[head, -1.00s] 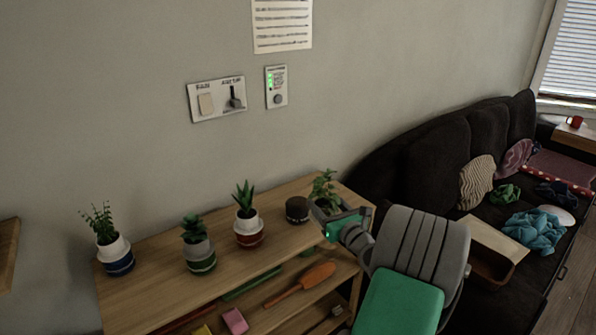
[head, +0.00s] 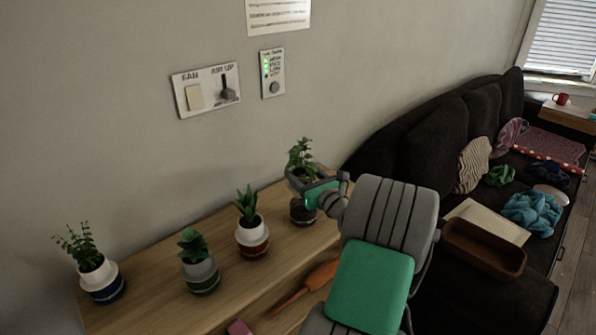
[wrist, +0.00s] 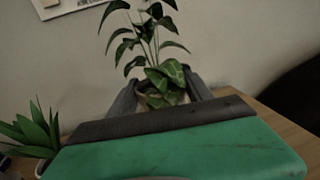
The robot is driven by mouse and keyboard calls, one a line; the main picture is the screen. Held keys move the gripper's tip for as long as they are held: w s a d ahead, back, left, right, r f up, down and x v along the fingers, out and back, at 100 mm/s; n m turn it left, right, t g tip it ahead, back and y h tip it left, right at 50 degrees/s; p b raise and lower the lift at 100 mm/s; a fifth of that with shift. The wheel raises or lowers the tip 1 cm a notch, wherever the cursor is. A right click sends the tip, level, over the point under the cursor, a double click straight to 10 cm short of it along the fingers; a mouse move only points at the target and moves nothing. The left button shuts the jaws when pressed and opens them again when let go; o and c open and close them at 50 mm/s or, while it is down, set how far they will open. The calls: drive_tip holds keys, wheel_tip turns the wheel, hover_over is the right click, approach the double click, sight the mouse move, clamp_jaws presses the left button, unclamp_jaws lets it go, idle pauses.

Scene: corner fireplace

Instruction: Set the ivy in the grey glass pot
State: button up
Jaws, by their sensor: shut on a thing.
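The ivy (head: 301,155) is a leafy green plant, held upright in my gripper (head: 303,184). In the wrist view the ivy (wrist: 160,72) stands between the two fingers of my gripper (wrist: 160,98), which are shut on its small pale pot. The dark, greyish-brown glass pot (head: 302,214) stands on the wooden shelf top, directly below my gripper in the head view. My gripper covers the pot's upper part and the ivy's base, so I cannot tell whether the ivy's base is above the rim or inside it.
Several potted plants stand in a row to the left: a spiky one in a white and red pot (head: 252,242), one in a grey and green pot (head: 201,274), one in a white and blue pot (head: 103,281). The wall is close behind. A dark sofa (head: 433,140) is at right.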

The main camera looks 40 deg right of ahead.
drive_tip(key=shift+s+d+f+b, duration=0.1)
drive_tip(key=shift+d+f+b, duration=0.1)
drive_tip(key=shift+f+b, duration=0.5)
wheel_tip(320, 180, down, 3)
drive_tip(key=b, duration=0.3)
drive_tip(key=shift+f, duration=0.1)
drive_tip(key=shift+f+b, duration=0.3)
drive_tip(key=shift+f, duration=0.3)
drive_tip(key=shift+s+a+p, duration=0.1)
drive_tip(key=shift+p, duration=0.3)
drive_tip(key=shift+f+b, duration=0.3)
drive_tip(key=shift+f, duration=0.35)
drive_tip(key=o, duration=1)
drive_tip(key=shift+o, duration=0.2)
drive_tip(key=shift+s, duration=0.1)
